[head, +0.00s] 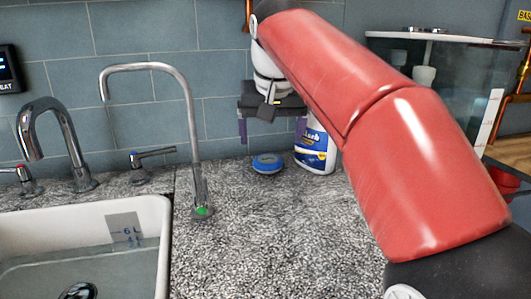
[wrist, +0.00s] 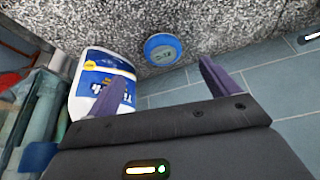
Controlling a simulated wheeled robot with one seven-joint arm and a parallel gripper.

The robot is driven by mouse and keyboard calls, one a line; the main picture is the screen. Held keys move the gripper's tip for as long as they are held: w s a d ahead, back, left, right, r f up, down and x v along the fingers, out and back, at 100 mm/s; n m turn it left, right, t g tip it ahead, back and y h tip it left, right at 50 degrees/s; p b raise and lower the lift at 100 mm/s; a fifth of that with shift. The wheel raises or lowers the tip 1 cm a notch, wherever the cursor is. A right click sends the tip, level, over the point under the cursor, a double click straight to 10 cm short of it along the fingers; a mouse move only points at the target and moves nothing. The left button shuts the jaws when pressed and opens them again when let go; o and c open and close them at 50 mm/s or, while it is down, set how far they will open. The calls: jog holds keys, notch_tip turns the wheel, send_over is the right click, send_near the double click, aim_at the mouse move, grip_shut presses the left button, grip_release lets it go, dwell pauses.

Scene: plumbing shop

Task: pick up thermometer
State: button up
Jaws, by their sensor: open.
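A round blue device with a small grey display, which looks like the thermometer (head: 267,163), lies flat on the speckled counter near the tiled wall. It also shows in the wrist view (wrist: 162,49), top centre, just beyond the gap between the fingertips. My gripper (head: 271,138) is open and empty, above the thermometer and apart from it. Its two purple fingers show in the wrist view (wrist: 164,75), one on each side of the gap.
A white bottle with a blue label (head: 316,148) stands close right of the thermometer, near my right finger. A thin chrome tap (head: 196,140) and a sink (head: 150,215) are to the left. The speckled counter (head: 270,235) in front is clear.

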aim_at(268, 159)
jog(key=x, duration=0.2)
jog(key=b+x, duration=0.1)
jog(key=x, duration=0.4)
jog(key=shift+w+a+f, duration=0.25)
jog(key=shift+w, duration=0.2)
jog(key=c, duration=1.1)
jog(key=shift+o, duration=0.2)
jog(key=shift+r, duration=0.15)
